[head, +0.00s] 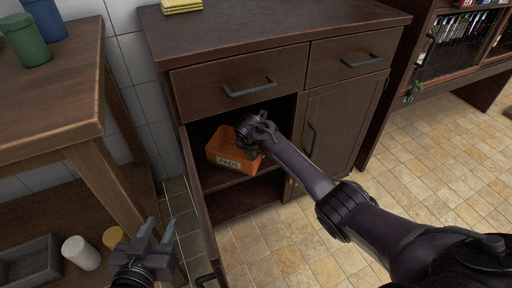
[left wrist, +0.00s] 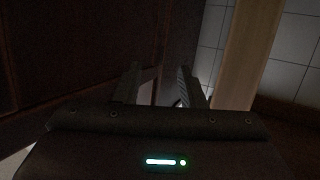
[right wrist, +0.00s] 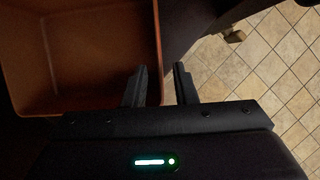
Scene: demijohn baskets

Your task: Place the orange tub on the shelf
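The orange tub (head: 222,150), with a pale lettered label on its front, is inside the open left compartment of the dark cabinet. It is at the shelf board (head: 262,169); I cannot tell if its base rests fully on it. My right gripper (head: 246,138) is at the tub's right side. In the right wrist view its fingers (right wrist: 160,88) stand apart on either side of the tub's (right wrist: 85,60) wall, with a gap visible. My left gripper (head: 146,242) is open and empty, low and left of the cabinet; it also shows in the left wrist view (left wrist: 165,88).
The open cabinet door (head: 200,205) stands between my left gripper and the compartment. A wooden table (head: 60,90) with green and blue containers is at left. A grey crate (head: 32,262) and a white jar (head: 82,252) are below it. Tiled floor at right is clear.

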